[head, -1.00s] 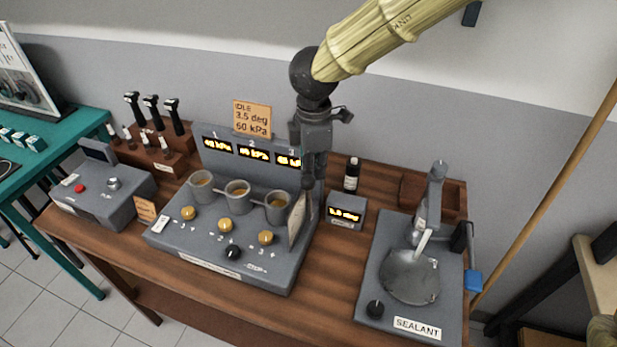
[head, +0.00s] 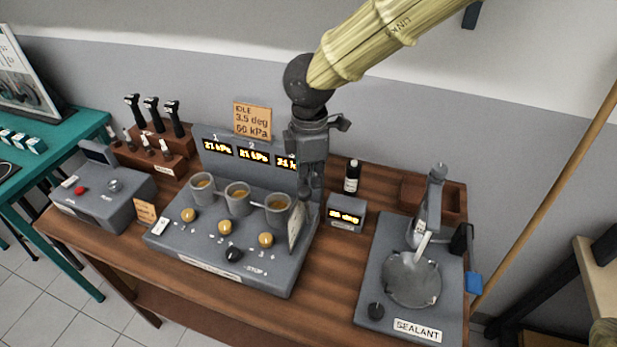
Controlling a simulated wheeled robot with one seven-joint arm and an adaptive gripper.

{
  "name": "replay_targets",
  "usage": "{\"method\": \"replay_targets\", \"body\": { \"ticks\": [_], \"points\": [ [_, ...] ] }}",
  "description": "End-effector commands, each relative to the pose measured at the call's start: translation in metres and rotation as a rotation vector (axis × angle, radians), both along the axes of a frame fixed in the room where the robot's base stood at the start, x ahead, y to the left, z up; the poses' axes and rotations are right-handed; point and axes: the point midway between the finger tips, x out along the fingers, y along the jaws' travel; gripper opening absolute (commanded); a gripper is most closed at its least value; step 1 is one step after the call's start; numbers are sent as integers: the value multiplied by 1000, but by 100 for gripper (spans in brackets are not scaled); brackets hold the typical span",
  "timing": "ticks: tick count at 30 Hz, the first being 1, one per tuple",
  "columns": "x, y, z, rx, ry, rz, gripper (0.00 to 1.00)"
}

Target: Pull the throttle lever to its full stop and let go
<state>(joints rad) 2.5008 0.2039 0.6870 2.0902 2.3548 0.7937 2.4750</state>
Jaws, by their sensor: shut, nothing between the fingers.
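The grey console (head: 215,265) stands on the wooden bench with three cups, yellow knobs and a black knob on it. My gripper (head: 309,198) points down at the console's right end, behind a pale upright plate (head: 296,228). Its fingers are shut, with nothing seen between them. The throttle lever cannot be made out clearly; my gripper and the plate cover that area. I cannot tell whether the fingers touch it. A small degree display (head: 346,215) stands just right of the console, its digits blurred. The console's pressure displays (head: 251,153) read about 21, 21 and 31 kPa.
The orange note (head: 252,120) reads IDLE, 3.5 deg, 60 kPa. The SEALANT station (head: 400,322) is to the right. A grey box with a red button (head: 88,205) and a tool rack (head: 178,166) are to the left.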

Motion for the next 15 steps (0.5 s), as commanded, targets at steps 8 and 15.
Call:
{"method": "replay_targets", "body": {
  "ticks": [8, 15],
  "points": [
    [-3, 1, -1, 0, 0, 0, 0],
    [-15, 5, -1, 0, -1, 0, 0]
  ]
}}
